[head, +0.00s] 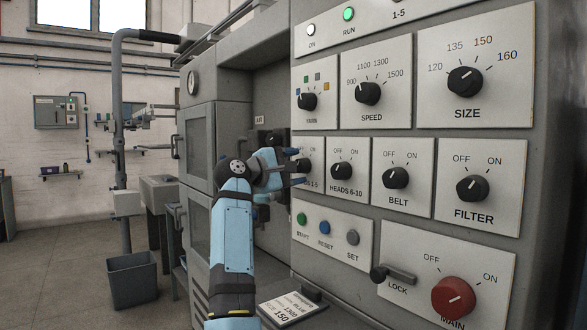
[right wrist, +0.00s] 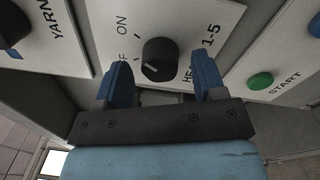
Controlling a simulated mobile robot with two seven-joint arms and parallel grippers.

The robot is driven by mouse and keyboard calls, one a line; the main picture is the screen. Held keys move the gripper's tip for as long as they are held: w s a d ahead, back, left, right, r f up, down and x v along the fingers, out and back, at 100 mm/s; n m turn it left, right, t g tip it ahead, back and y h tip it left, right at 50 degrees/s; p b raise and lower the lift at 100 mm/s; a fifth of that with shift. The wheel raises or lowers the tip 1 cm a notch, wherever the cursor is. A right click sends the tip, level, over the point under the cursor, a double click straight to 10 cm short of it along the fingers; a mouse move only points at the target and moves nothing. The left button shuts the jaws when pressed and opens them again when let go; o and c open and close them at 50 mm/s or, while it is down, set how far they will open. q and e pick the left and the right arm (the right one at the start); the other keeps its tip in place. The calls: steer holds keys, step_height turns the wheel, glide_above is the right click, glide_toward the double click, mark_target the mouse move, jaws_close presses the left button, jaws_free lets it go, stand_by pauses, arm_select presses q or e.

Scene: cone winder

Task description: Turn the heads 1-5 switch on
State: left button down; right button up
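The HEADS 1-5 knob (head: 304,165) is a round black switch on a pale plate, partly hidden by my gripper in the head view. In the right wrist view the knob (right wrist: 160,58) shows whole, its white mark on the OFF side. My right gripper (head: 291,168) is at this plate. In the right wrist view its two blue fingers (right wrist: 163,80) are apart, one on each side of the knob and a little short of it, with nothing held. Whether they touch the plate I cannot tell. My left gripper is not in view.
The HEADS 6-10 knob (head: 347,171) is just right of my gripper. The YARN knob (head: 307,101) is above, and the green START button (head: 301,219) is below. A LOCK lever (head: 393,274) and red MAIN knob (head: 453,298) sit lower right. The RUN lamp (head: 348,14) glows green.

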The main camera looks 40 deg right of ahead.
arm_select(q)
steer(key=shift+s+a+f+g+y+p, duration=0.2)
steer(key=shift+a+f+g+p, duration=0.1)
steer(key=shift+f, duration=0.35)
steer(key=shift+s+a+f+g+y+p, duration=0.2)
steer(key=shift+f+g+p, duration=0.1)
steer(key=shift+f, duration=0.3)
arm_select(e)
steer(key=w+a, duration=0.1)
steer(key=a, duration=1.2)
steer(key=shift+a+f, duration=0.25)
steer(key=shift+a, duration=0.1)
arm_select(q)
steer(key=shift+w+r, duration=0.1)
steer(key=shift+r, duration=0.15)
arm_select(e)
steer(key=shift+w, duration=0.1)
